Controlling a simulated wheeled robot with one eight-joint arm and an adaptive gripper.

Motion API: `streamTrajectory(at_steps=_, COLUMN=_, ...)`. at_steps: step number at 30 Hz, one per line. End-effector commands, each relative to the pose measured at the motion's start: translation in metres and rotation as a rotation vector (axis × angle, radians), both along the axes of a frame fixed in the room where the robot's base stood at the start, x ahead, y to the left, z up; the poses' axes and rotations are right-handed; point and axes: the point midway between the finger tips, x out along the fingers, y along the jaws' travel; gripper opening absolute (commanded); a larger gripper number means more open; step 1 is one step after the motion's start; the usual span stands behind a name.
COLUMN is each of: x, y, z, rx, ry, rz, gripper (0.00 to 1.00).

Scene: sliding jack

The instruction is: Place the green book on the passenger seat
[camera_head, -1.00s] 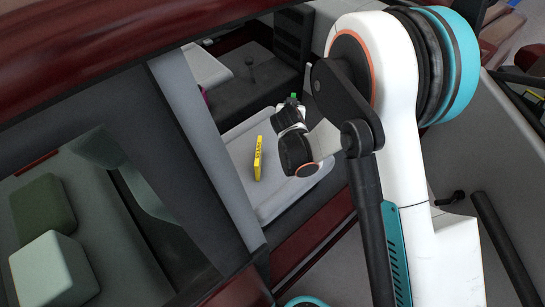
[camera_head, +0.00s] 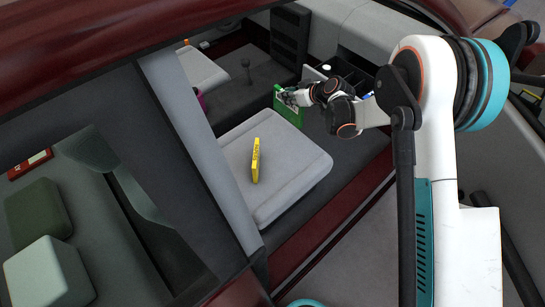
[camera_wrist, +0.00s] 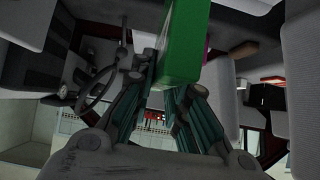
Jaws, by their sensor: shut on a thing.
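The green book (camera_head: 289,106) is in my gripper (camera_head: 290,96), held at its upper part beyond the far right corner of the pale grey passenger seat (camera_head: 295,170). It looks roughly upright and is apart from the seat's top, though its height over the floor is hard to tell. In the wrist view the green book (camera_wrist: 184,45) stands out from between the fingers of my gripper (camera_wrist: 163,84), which are shut on it. A yellow book (camera_head: 255,160) stands on its edge near the middle of the seat.
A dark open compartment (camera_head: 350,72) lies behind my wrist. Two cushions (camera_head: 38,208) and a red book (camera_head: 30,163) are in the rear. The seat is free around the yellow book.

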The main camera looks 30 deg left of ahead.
Motion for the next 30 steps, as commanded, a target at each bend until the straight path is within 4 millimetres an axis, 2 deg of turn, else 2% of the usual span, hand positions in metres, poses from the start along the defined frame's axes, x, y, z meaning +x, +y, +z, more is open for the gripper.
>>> streamTrajectory(at_steps=2, x=0.003, y=0.000, z=-0.004, rx=0.000, ry=0.000, rz=0.010, gripper=0.00)
streamTrajectory(at_steps=5, x=0.004, y=0.000, z=-0.020, rx=-0.001, ry=-0.001, rz=0.015, gripper=0.00)
streamTrajectory(at_steps=19, x=0.003, y=0.000, z=-0.132, rx=-0.001, ry=0.000, rz=0.013, gripper=0.00)
streamTrajectory(at_steps=24, x=0.003, y=0.000, z=-0.153, rx=-0.001, ry=0.000, rz=0.013, gripper=0.00)
streamTrajectory(at_steps=30, x=0.003, y=0.000, z=-0.163, rx=-0.001, ry=0.000, rz=0.013, gripper=0.00)
